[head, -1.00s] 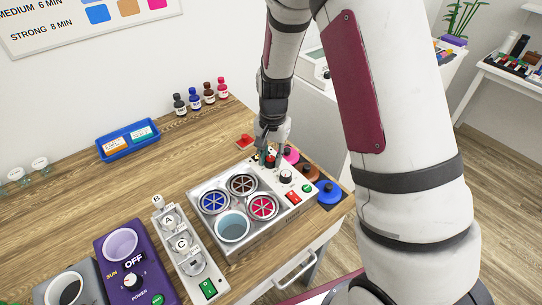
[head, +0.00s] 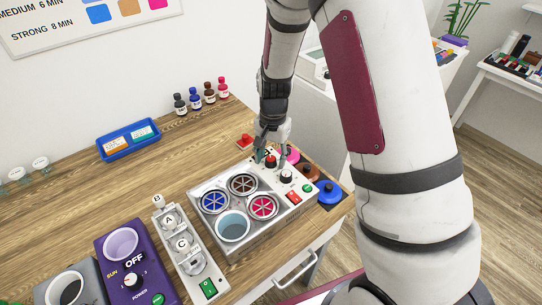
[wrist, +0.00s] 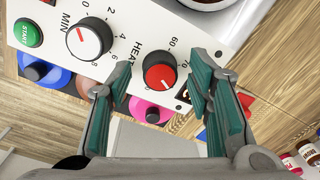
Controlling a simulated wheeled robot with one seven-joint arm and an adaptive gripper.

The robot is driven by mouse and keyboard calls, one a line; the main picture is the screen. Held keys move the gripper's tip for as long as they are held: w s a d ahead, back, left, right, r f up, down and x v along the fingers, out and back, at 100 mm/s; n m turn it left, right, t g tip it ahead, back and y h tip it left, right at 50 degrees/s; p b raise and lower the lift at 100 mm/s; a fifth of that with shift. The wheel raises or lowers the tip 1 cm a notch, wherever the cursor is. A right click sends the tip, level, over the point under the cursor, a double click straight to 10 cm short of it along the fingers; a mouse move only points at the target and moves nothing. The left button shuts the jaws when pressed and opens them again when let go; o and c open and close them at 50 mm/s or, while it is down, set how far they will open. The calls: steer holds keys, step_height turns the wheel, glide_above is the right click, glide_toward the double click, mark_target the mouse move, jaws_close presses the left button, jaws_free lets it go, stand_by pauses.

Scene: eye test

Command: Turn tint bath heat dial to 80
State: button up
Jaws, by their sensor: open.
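The tint bath (head: 250,238) is a silver-and-white unit on the wooden table, with several round wells and a control panel. Its red heat dial (wrist: 159,77) has a black skirt and sits beside the word HEAT, with 60 and 70 printed around it. The dial also shows in the head view (head: 270,162). I cannot read its setting surely. My gripper (wrist: 160,70) is open, with one teal-padded finger on each side of the red dial. The fingers look apart from it. In the head view my gripper (head: 271,154) is over the panel.
A white MIN dial (wrist: 89,38) and a green START button (wrist: 28,34) are on the same panel. A red switch (head: 293,197) is near its front. Blue, brown and pink round pieces (head: 329,192) stand close beside the bath. A blue tray (head: 128,139) lies farther left.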

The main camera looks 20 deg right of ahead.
mark_target(272, 159)
step_height(272, 159, up, 12)
steer(key=shift+d, duration=0.15)
stand_by(0.3)
steer(key=shift+s, duration=0.15)
steer(key=s+r+n+t, duration=0.3)
steer(key=s+r+n, duration=0.1)
steer(key=s+r, duration=0.75)
steer(key=s+r+n+t, duration=0.2)
steer(key=s+r+n, duration=0.3)
steer(key=s, duration=0.6)
steer(key=shift+s+r, duration=0.35)
steer(key=shift+r, duration=0.2)
